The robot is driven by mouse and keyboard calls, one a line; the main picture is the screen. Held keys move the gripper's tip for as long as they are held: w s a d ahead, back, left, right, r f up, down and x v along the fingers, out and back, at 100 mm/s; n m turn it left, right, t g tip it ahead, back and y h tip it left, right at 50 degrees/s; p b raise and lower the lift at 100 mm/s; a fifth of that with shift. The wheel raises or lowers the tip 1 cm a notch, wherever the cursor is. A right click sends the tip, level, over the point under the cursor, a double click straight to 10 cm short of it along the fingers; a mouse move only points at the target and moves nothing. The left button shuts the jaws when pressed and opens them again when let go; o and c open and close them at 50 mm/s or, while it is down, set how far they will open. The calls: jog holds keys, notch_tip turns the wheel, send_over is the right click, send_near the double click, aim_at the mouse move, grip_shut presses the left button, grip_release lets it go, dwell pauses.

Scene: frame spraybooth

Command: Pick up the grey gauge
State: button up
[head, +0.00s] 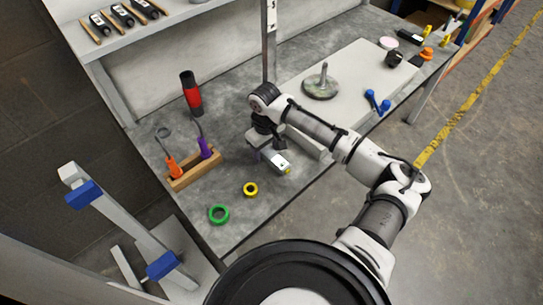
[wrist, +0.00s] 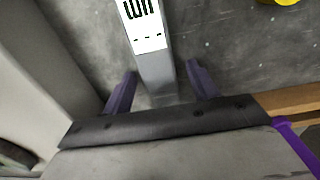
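The grey gauge (head: 278,161) lies on the grey workbench below my gripper (head: 261,140) in the head view. It is a long grey bar with a white label. In the wrist view the gauge (wrist: 155,70) runs from the top edge down between the two dark purple fingers of my gripper (wrist: 161,72). The fingers are apart, with bench showing on both sides of the gauge, so the gripper is open. The gauge's near end is hidden by the gripper body. I cannot tell the height of the fingertips above the bench.
A wooden rack (head: 196,176) with orange- and purple-handled tools stands left of my gripper. A yellow ring (head: 250,189) and a green ring (head: 219,214) lie nearer the front. A red-black tool (head: 191,94) stands behind. A post (head: 270,45) rises behind my wrist.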

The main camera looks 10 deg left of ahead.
aim_at(266, 150)
jog(key=c, duration=1.1)
jog(key=shift+r, duration=0.1)
notch_tip(266, 150, up, 20)
jog(key=shift+f+p, duration=0.1)
jog(key=shift+p, duration=0.2)
